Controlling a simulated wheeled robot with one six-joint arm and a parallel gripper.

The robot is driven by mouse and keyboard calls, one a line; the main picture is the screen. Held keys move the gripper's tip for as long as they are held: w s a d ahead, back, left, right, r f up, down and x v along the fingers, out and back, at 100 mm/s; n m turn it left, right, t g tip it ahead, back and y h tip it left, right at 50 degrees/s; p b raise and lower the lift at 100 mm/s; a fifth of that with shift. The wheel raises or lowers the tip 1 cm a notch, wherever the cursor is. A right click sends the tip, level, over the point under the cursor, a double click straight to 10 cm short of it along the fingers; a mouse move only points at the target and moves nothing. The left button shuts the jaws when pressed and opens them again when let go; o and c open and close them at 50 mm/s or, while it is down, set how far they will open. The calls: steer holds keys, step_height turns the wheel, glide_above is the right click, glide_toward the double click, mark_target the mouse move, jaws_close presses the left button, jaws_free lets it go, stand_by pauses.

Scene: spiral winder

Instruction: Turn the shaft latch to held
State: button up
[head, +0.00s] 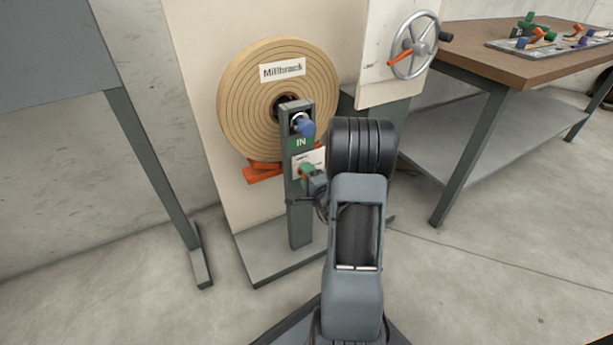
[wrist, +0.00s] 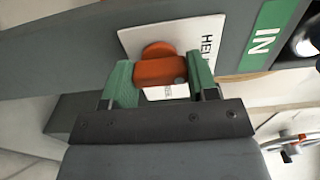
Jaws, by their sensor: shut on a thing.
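The shaft latch (wrist: 160,70) is a small orange lever with a rounded end, on a white label plate (wrist: 205,45) fixed to the grey post (head: 297,215). The plate's text begins "HEL" and the rest is hidden. My gripper (wrist: 160,80) has green finger pads, one on each side of the latch, and is shut on it. In the head view my gripper (head: 309,173) is at the post's front, below the green "IN" sign (head: 301,143). My gripper hides most of the latch there.
A tan roll marked "Millbrock" (head: 255,95) stands behind the post. A blue knob (head: 306,127) is at the post's top. A handwheel (head: 415,45) is on the panel to the right, and a workbench (head: 520,55) stands further right.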

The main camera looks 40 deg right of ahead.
steer(key=o, duration=0.9)
steer(key=shift+s+a+p, duration=0.3)
steer(key=shift+s+p, duration=1.05)
steer(key=shift+s, duration=0.9)
steer(key=shift+s+a+p, duration=0.35)
steer(key=shift+s+p, duration=1)
steer(key=shift+s, duration=0.95)
steer(key=shift+s+a+p, duration=0.3)
steer(key=shift+s+p, duration=1.05)
steer(key=shift+s, duration=0.9)
